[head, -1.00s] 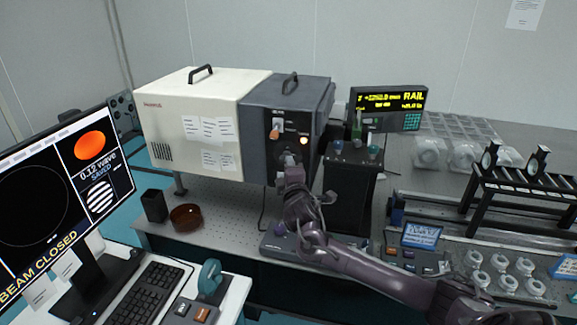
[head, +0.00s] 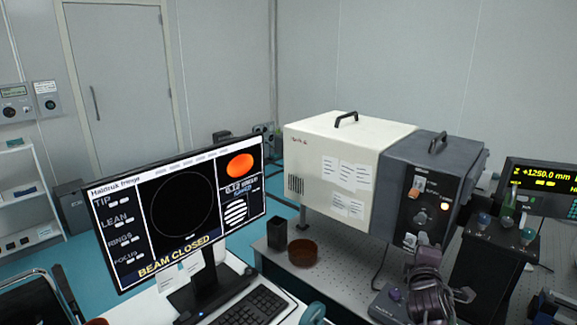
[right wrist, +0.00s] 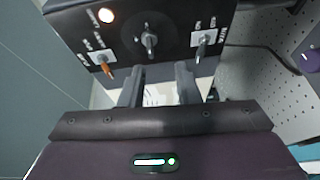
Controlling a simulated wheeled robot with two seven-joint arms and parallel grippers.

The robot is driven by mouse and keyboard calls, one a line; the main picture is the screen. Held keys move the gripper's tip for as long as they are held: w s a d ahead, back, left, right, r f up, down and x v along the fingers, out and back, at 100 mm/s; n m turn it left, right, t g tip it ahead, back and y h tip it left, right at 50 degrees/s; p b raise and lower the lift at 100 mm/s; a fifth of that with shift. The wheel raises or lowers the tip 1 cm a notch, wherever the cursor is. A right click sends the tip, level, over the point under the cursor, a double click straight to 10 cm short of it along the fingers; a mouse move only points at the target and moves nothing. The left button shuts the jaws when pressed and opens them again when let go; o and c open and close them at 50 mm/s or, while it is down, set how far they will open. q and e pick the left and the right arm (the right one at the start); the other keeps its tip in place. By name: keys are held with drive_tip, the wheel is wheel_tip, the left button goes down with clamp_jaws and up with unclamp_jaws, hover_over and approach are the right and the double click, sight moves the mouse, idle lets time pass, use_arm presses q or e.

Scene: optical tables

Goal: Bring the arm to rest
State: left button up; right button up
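My right arm comes up from the bottom right of the head view, its purple-grey right gripper (head: 426,258) just in front of the lower part of the dark control panel (head: 430,205). In the right wrist view the two fingers of the right gripper (right wrist: 158,78) stand apart with nothing between them. They point at the panel (right wrist: 165,25), which carries several levers and a lit lamp. The middle lever (right wrist: 149,40) lies beyond the gap, apart from the fingers. My left arm and gripper are not in view.
A monitor (head: 180,200) reading BEAM CLOSED stands at left with a keyboard (head: 250,306). A cream housing (head: 330,165) adjoins the panel. A black cup (head: 277,234) and brown dish (head: 303,253) sit on the perforated table. A dark stand (head: 490,260) with knobs is close right of my arm.

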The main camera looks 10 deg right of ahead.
drive_tip(key=s+a+f+m+g+y, duration=0.4)
drive_tip(key=s+a+f+g+y, duration=0.15)
drive_tip(key=s+a+f, duration=0.7)
drive_tip(key=s+a+f+m+g+y, duration=0.1)
drive_tip(key=s+a+m+g, duration=0.25)
drive_tip(key=s, duration=0.55)
drive_tip(key=s+a+f+m+g+y, duration=0.1)
drive_tip(key=s+a+m+g+y, duration=0.15)
drive_tip(key=s+a, duration=0.45)
drive_tip(key=s+d+f+g+h, duration=0.1)
drive_tip(key=s+f, duration=0.1)
drive_tip(key=f, duration=1.2)
drive_tip(key=s+d+f+g, duration=0.1)
drive_tip(key=s+f, duration=0.1)
drive_tip(key=f, duration=1.3)
drive_tip(key=s+d+f, duration=0.1)
drive_tip(key=s+f, duration=0.8)
drive_tip(key=s, duration=0.1)
drive_tip(key=s+d+f+g, duration=0.1)
drive_tip(key=s+d+f, duration=0.1)
drive_tip(key=s+f, duration=0.8)
drive_tip(key=shift+d, duration=0.3)
